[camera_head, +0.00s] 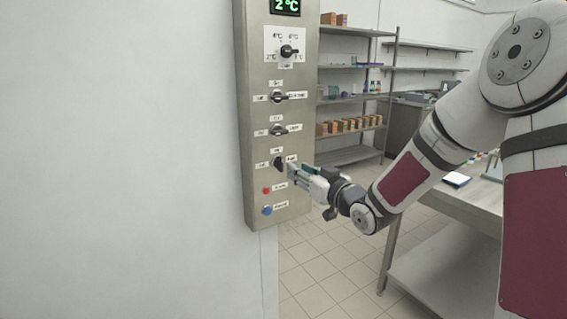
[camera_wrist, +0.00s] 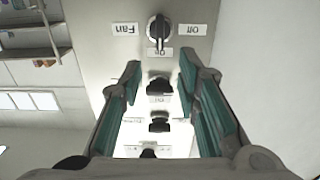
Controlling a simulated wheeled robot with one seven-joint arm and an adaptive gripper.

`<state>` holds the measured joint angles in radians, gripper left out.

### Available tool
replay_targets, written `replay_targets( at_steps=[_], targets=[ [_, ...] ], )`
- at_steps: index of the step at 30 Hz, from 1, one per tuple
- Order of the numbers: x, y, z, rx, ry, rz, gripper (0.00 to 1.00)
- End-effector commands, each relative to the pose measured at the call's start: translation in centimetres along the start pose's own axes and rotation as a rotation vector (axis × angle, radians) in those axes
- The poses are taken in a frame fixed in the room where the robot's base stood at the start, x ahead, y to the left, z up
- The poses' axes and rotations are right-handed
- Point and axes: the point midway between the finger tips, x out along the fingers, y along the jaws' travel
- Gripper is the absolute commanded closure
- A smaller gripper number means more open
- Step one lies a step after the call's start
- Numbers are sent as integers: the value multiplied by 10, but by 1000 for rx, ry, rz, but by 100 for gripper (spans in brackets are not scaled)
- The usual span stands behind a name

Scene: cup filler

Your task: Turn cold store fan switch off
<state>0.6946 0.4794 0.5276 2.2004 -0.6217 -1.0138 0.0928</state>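The fan switch is a black rotary knob (camera_head: 279,163) low on the steel control panel (camera_head: 246,110). The knob also shows at the top of the wrist view (camera_wrist: 158,32), which is upside down. It has a Fan label on one side, Off on the other and On at its pointer end. Its grip stands upright, in line with the On label. My gripper (camera_head: 292,171) is just to the right of the knob in the head view. In the wrist view my gripper (camera_wrist: 160,75) has its two green-padded fingers apart, with nothing between the tips. The knob lies beyond them.
Two similar knobs (camera_head: 279,97) (camera_head: 279,131) and a temperature dial (camera_head: 288,51) sit above. A red button (camera_head: 267,190) and a blue button (camera_head: 267,210) sit below. A steel table (camera_head: 440,262) and shelves (camera_head: 350,98) stand to the right.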

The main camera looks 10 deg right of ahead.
Motion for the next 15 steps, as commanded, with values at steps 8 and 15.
replay_targets(
  at_steps=[8, 15],
  targets=[
    [55, 0, 0, 1, 1, -1, 70],
    [84, 0, 1, 1, -1, 1, 70]
  ],
)
